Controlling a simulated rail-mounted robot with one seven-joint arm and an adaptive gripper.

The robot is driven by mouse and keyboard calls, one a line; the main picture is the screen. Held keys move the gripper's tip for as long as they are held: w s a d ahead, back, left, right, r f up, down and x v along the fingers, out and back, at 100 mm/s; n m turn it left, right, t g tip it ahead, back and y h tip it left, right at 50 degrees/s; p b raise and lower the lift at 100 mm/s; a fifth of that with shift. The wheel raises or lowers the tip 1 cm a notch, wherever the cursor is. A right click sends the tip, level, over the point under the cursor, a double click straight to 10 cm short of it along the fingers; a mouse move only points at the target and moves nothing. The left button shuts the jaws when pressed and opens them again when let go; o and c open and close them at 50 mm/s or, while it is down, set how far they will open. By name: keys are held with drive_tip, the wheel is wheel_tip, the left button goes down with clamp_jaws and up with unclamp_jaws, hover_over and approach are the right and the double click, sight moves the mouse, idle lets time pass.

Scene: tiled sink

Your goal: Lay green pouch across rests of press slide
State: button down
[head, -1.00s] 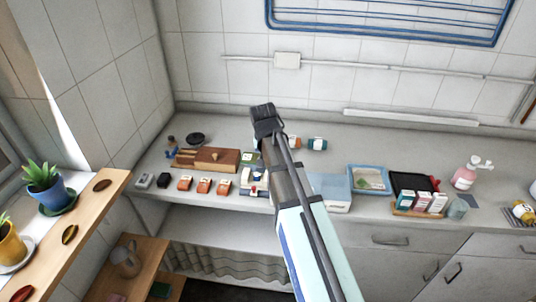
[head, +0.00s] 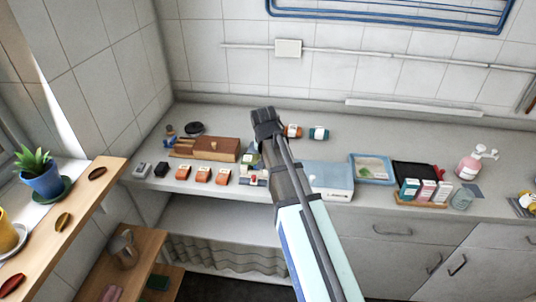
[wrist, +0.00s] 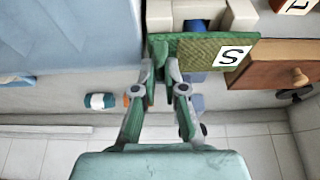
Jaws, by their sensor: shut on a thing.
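The green pouch (wrist: 190,52), a flat piece with a white label marked "S", is held in my gripper (wrist: 164,66), whose fingers are shut on its edge in the wrist view. The pouch lies over cream blocks (wrist: 240,16) with a blue part between them, which look like the press slide's rests. I cannot tell whether the pouch touches them. In the head view the slide (head: 253,179) is a small white, blue and red thing at the counter's front edge. My arm hides the gripper there, and a little green of the pouch shows beside it.
A pale blue box (head: 330,184) stands close to the right of the slide. An orange roll (head: 292,131) and a teal roll (head: 318,134) lie behind. The back counter is mostly clear.

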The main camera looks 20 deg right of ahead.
drive_tip(key=shift+f+b, duration=0.3)
drive_tip(key=shift+f, duration=0.35)
drive_tip(key=c, duration=1.2)
unclamp_jaws()
drive_tip(key=shift+o, duration=0.2)
drive_tip(key=shift+r, duration=0.1)
drive_tip(key=v, duration=1.2)
